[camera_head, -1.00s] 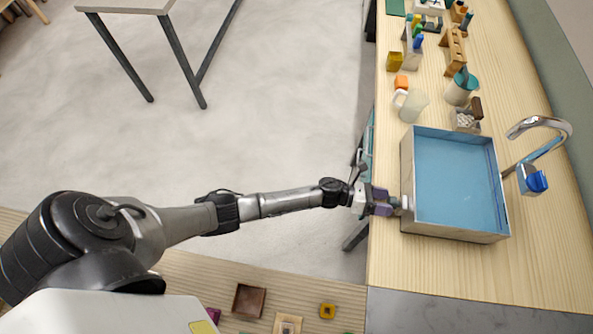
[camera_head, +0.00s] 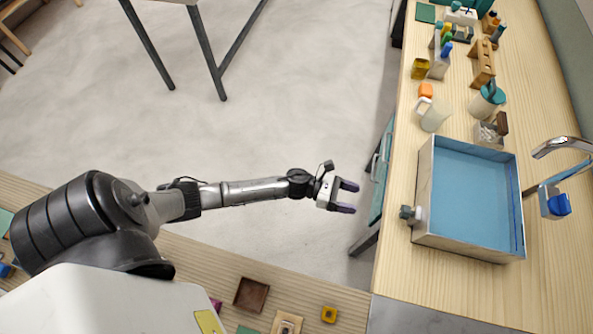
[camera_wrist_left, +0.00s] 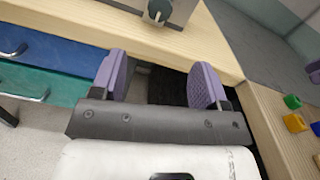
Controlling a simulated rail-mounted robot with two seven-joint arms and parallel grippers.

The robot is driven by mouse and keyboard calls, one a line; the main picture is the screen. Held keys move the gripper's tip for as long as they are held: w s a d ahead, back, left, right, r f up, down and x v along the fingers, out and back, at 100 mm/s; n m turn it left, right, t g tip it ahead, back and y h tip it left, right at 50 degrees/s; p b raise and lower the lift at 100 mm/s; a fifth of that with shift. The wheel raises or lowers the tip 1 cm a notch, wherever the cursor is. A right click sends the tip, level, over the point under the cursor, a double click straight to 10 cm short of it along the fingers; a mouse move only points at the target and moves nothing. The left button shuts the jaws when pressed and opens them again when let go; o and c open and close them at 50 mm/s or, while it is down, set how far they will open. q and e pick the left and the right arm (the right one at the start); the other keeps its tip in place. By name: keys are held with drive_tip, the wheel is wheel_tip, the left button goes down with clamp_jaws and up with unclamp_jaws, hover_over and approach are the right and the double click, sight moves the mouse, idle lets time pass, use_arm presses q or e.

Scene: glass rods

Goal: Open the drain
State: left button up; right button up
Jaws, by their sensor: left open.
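The sink (camera_head: 424,195) is a metal-walled basin with a blue inside, standing on the wooden counter. A small grey drain knob (camera_head: 410,214) sticks out of its left wall near the front corner. The knob also shows at the top of the left wrist view (camera_wrist_left: 158,12), with a metal piece around it. My left gripper (camera_head: 347,197) is open and empty, left of the counter edge and clear of the knob. Its purple fingers (camera_wrist_left: 160,75) are spread apart in the wrist view. Whether the knob is turned is too small to tell. My right gripper is out of view.
A chrome faucet (camera_head: 563,146) with a blue handle (camera_head: 559,204) stands right of the sink. A mug (camera_head: 434,115), a teal-rimmed cup (camera_head: 484,105) and a wooden rack (camera_head: 482,65) stand behind it. Blue (camera_wrist_left: 45,57) and teal (camera_wrist_left: 40,84) drawers lie below the counter edge.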

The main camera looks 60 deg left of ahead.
use_arm(q)
wheel_tip(320, 180, up, 9)
drive_tip(key=s+a+n+t+y+p, duration=0.15)
drive_tip(key=n+y+p, duration=0.3)
drive_tip(key=n, duration=0.55)
drive_tip(key=a+n+t+y+p, duration=0.1)
drive_tip(key=n+t+y+p, duration=0.15)
drive_tip(key=n+y, duration=0.5)
drive_tip(key=s+a+r+n+g+y+p, duration=0.1)
drive_tip(key=s+r+n+g+p, duration=0.2)
drive_tip(key=s+n, duration=0.4)
drive_tip(key=s+r+n+g+y+p, duration=0.1)
drive_tip(key=s+r+n+g+p, duration=0.3)
drive_tip(key=s+n, duration=0.4)
drive_tip(key=n+g, duration=0.1)
drive_tip(key=n, duration=0.3)
drive_tip(key=shift+a, duration=0.4)
drive_tip(key=shift+w+r, duration=0.1)
drive_tip(key=shift+n, duration=0.25)
